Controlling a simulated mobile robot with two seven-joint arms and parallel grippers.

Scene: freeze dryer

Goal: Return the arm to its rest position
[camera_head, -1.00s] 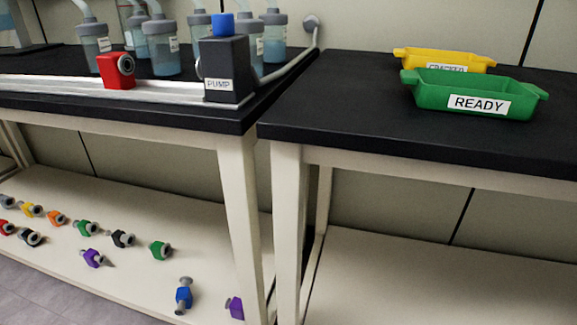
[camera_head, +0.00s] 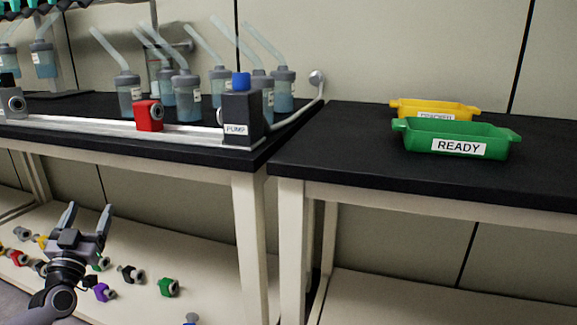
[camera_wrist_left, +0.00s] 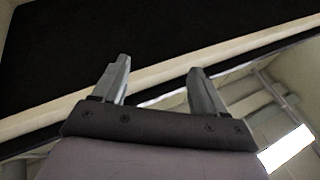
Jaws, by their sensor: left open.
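My left gripper (camera_head: 86,222) is at the lower left of the head view, in front of the lower shelf and below the bench top. Its two fingers point up and stand apart. In the left wrist view the gripper (camera_wrist_left: 158,82) is open with nothing between its fingers. A dark surface and a pale edge show beyond the fingertips there. My right gripper is not in view.
The black bench (camera_head: 195,152) holds a red block (camera_head: 148,116), the pump (camera_head: 242,119) and several bottles. The right bench holds a green READY tray (camera_head: 458,148) and a yellow tray (camera_head: 437,107). Coloured valves, such as a green one (camera_head: 168,288), lie on the lower shelf (camera_head: 215,265).

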